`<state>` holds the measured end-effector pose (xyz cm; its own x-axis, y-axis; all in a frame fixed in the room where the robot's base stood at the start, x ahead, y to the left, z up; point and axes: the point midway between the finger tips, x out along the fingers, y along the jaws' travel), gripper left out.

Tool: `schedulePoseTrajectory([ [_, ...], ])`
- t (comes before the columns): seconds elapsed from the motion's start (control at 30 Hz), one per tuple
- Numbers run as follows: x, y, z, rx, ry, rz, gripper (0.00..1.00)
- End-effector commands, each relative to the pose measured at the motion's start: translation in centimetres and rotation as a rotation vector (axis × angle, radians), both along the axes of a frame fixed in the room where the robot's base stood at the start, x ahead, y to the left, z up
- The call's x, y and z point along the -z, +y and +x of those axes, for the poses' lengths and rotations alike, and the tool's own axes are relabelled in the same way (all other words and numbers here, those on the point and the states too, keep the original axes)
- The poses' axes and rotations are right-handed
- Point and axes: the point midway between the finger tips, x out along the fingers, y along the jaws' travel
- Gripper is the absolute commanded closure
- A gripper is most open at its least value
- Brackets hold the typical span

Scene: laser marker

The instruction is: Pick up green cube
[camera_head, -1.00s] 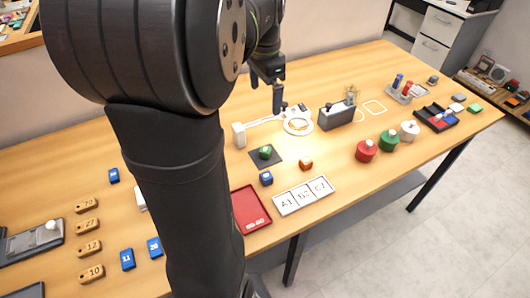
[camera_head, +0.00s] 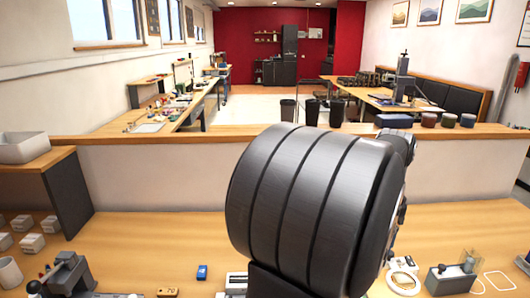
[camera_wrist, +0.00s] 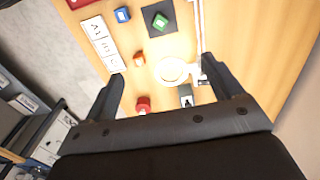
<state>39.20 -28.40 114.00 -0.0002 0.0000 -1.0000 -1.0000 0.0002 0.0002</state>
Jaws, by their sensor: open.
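The green cube (camera_wrist: 160,20) sits on a dark square mat (camera_wrist: 152,32) near the top of the wrist view. My gripper (camera_wrist: 162,68) is open, its two dark fingers spread wide with nothing between them. The cube lies beyond the fingertips, between their lines, and apart from them. In the head view the cube does not show, and my own arm covers the middle of the picture and hides the gripper.
A blue cube (camera_wrist: 122,14), an orange cube (camera_wrist: 139,58) and a white A1/B/C plate (camera_wrist: 99,37) lie left of the mat. A white ring (camera_wrist: 173,71), a red knobbed piece (camera_wrist: 143,103) and a grey box (camera_wrist: 186,95) lie nearer the gripper.

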Motion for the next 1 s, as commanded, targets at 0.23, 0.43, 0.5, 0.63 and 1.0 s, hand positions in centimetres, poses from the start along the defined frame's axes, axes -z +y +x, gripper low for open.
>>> schedulePoseTrajectory([
  [0.23, 0.0, 0.0, 0.0, 0.0, 0.0, 0.0, 0.37],
  [0.43, 0.6, 0.4, -0.1, -0.036, 0.022, -0.009, 0.37],
  [0.5, 2.0, 1.1, -0.5, -0.116, 0.073, -0.031, 0.37],
  [0.63, 6.0, 3.4, -2.0, -0.416, 0.255, -0.106, 0.37],
  [1.0, 14.1, 8.8, -6.6, -1.685, 0.983, -0.302, 0.37],
])
